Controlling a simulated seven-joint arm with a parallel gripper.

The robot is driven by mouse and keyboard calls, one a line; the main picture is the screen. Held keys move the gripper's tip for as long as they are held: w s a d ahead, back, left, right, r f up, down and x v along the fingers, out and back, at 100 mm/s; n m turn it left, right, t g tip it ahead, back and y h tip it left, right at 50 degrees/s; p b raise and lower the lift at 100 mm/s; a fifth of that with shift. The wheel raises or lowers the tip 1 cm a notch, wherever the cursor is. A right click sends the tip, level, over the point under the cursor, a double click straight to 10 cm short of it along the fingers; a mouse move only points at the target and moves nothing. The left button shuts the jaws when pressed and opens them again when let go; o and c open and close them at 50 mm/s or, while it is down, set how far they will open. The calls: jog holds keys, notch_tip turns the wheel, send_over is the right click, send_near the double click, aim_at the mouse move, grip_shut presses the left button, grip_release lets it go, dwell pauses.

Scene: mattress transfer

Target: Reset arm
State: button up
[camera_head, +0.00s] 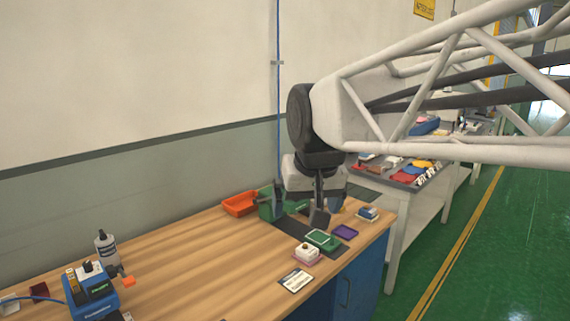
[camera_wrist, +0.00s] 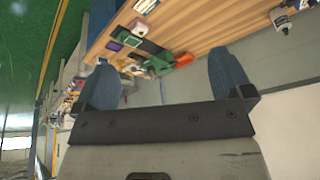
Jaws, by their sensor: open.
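My gripper (camera_head: 300,203) hangs over the far right part of the wooden workbench (camera_head: 190,265). In the wrist view my gripper (camera_wrist: 168,85) shows two blue-grey fingers spread wide apart, with nothing between them. In the head view one dark finger hangs above the bench objects, near a green tray (camera_head: 322,239) and a green bin; it looks apart from them, but the exact gap is hard to tell. My white tubular arm reaches in from the right and hides part of the background.
An orange bin (camera_head: 240,204) stands near the wall, beside the green bin (camera_head: 268,205). A purple tray (camera_head: 345,231), a pink-and-white item (camera_head: 306,253) and a card (camera_head: 295,280) lie near the front edge. A blue device (camera_head: 92,291) and bottle (camera_head: 106,246) stand left. The middle bench is clear.

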jog(key=s+d+f+m+t+h, duration=0.1)
jog(key=s+d+f, duration=0.2)
jog(key=s+d, duration=0.5)
jog(key=s+d+f+m+t, duration=0.1)
jog(key=s+d+f, duration=0.2)
jog(key=s+d, duration=0.45)
notch_tip(320, 180, down, 9)
jog(key=g, duration=0.3)
jog(key=shift+a, duration=0.4)
